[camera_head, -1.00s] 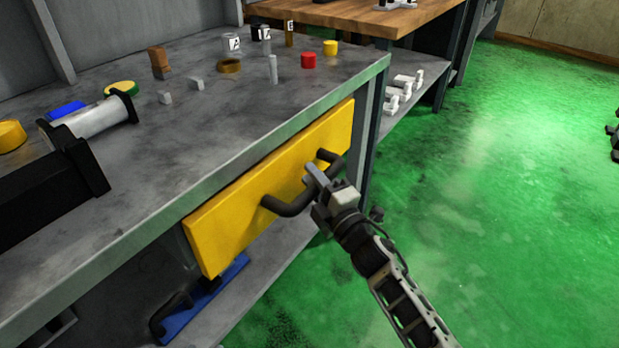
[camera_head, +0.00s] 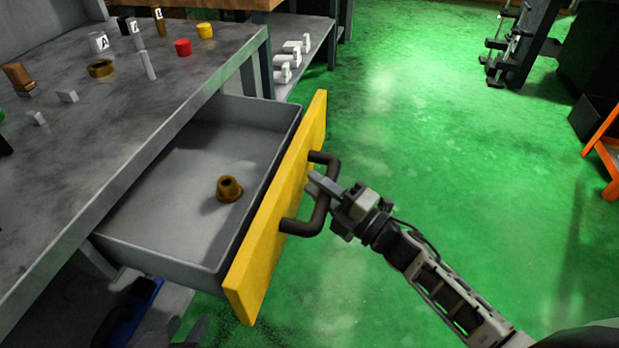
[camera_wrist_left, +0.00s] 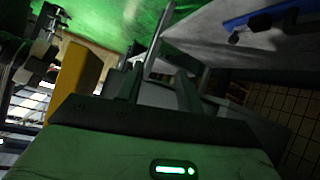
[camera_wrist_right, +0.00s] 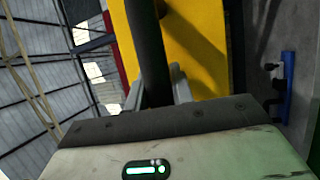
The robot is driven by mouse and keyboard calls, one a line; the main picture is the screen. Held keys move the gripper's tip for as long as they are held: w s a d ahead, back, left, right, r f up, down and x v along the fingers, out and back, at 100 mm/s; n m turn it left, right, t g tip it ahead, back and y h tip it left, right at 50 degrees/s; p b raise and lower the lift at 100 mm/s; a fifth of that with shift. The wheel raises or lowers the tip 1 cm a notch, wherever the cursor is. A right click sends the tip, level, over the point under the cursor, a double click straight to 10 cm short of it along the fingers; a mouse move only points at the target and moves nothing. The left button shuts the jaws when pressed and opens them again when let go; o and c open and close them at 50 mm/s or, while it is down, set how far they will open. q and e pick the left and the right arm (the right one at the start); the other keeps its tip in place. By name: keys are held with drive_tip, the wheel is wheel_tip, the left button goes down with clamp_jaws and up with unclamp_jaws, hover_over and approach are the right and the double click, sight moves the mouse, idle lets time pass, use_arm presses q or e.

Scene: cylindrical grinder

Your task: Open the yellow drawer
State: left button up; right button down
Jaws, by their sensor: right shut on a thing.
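The yellow drawer (camera_head: 275,220) stands well out from under the grey workbench, its grey tray exposed. A brown flanged bushing (camera_head: 229,189) lies in the tray. My right gripper (camera_head: 320,186) is shut on the dark bar handle (camera_head: 318,212) of the drawer front. In the right wrist view the handle bar (camera_wrist_right: 148,50) runs between the fingers, in front of the yellow panel (camera_wrist_right: 190,40). My left gripper (camera_wrist_left: 158,78) shows in the left wrist view with its fingers apart and nothing seen between them. The yellow front (camera_wrist_left: 68,80) appears left of it there.
The workbench top (camera_head: 110,120) holds several small parts, among them a red cylinder (camera_head: 183,47), a yellow cylinder (camera_head: 205,31) and a brown ring (camera_head: 101,68). A blue object (camera_head: 135,310) is below the drawer. The green floor (camera_head: 430,130) to the right is largely open.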

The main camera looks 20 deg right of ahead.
drive_tip(key=shift+s+d, duration=0.35)
drive_tip(key=shift+d, duration=0.25)
use_arm(q)
drive_tip(key=shift+s+r, duration=0.1)
drive_tip(key=shift+r, duration=0.1)
drive_tip(key=shift+d, duration=0.1)
drive_tip(key=shift+s+f, duration=0.1)
drive_tip(key=shift+f, duration=0.05)
use_arm(e)
drive_tip(key=c, duration=1.2)
unclamp_jaws()
